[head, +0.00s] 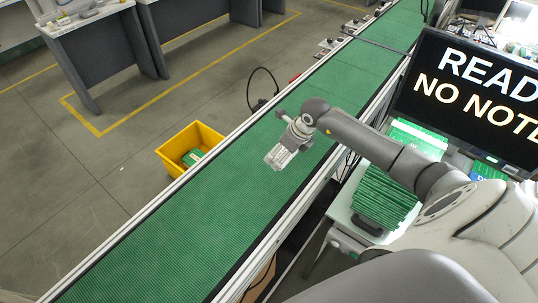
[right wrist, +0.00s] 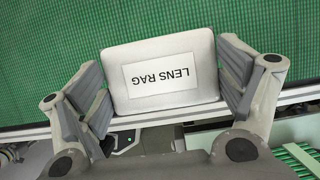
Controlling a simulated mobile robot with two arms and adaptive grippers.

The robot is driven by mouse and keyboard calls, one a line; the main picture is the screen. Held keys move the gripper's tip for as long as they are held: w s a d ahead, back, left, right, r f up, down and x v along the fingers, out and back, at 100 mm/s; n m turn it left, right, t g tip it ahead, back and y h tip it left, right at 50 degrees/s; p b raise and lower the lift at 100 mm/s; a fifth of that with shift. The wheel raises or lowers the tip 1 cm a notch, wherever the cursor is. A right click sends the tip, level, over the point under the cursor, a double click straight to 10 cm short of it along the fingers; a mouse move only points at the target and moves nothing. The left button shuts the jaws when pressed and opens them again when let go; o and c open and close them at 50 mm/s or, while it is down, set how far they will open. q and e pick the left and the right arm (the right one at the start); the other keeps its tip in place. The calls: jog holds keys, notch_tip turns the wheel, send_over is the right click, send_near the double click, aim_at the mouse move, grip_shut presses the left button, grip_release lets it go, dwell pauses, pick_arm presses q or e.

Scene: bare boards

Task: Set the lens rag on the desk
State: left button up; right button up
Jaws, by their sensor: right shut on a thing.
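The lens rag is a pale, rounded block with a white label reading "LENS RAG" (right wrist: 160,52), upside down in the right wrist view. My right gripper (right wrist: 160,88) is shut on it, one finger pad against each side. In the head view my right gripper (head: 280,157) hangs over the green conveyor belt, and the rag is hard to tell from the fingers there. A grey desk with a light top (head: 88,17) stands at the upper left, beyond the belt. My left gripper is out of view.
The green conveyor belt (head: 160,235) runs diagonally and looks clear near the gripper. A yellow bin (head: 174,142) with green boards stands on the floor beyond it. A white stand with stacked green boards (head: 380,198) and a monitor (head: 440,100) are at the right.

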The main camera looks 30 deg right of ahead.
jog(key=w+f+b, duration=0.2)
jog(key=w+b, duration=0.1)
jog(key=w+f+b, duration=0.2)
jog(key=b, duration=0.1)
jog(key=w+d+f+b, duration=0.1)
jog(key=w+f+b, duration=0.1)
jog(key=w+f, duration=0.1)
jog(key=shift+w+f+b, duration=0.1)
jog(key=shift+w+b, duration=0.25)
jog(key=shift+b, duration=0.05)
jog(key=f+b, duration=0.3)
jog(key=shift+w+f, duration=0.25)
jog(key=shift+f, duration=0.15)
jog(key=shift+w+f, duration=0.1)
jog(key=shift+f, duration=0.1)
jog(key=o, duration=0.8)
jog(key=shift+c, duration=0.2)
